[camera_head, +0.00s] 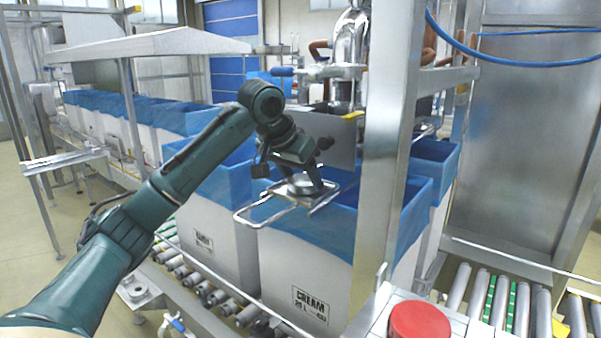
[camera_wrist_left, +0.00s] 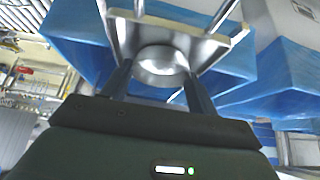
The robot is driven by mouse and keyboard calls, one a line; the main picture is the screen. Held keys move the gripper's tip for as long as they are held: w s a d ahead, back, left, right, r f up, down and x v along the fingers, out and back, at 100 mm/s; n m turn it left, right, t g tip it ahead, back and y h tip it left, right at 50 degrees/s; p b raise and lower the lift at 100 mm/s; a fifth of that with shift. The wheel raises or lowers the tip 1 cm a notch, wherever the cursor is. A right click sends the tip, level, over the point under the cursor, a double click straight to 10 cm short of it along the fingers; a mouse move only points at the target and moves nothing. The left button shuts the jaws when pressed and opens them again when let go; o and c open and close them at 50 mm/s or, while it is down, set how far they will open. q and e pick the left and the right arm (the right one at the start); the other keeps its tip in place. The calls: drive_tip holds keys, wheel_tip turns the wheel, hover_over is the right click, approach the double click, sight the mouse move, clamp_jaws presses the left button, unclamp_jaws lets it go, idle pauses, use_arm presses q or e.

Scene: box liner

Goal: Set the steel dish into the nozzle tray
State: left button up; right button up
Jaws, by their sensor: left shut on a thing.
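The steel dish (camera_head: 303,188) is a small round shiny bowl under my left gripper (camera_head: 298,176), at the middle of the head view. In the left wrist view the dish (camera_wrist_left: 162,68) sits between the two dark fingers of the left gripper (camera_wrist_left: 160,84), which is shut on it. The nozzle tray (camera_head: 324,203) is a small steel plate above the blue-lined boxes. In the left wrist view the tray (camera_wrist_left: 212,48) surrounds the dish's outline. I cannot tell whether the dish touches the tray. My right gripper is not in view.
White boxes with blue liners (camera_head: 310,265) stand on a roller conveyor (camera_head: 205,290) below. A thick steel post (camera_head: 385,140) rises right of the tray. A bent wire frame (camera_head: 262,222) juts left of it. A red button (camera_head: 419,321) is at the front right.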

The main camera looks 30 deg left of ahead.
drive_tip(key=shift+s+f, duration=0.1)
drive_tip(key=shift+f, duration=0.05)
use_arm(q)
drive_tip(key=o, duration=0.7)
drive_tip(key=b+v, duration=0.1)
drive_tip(key=v, duration=1.1)
drive_tip(key=shift+r, duration=0.1)
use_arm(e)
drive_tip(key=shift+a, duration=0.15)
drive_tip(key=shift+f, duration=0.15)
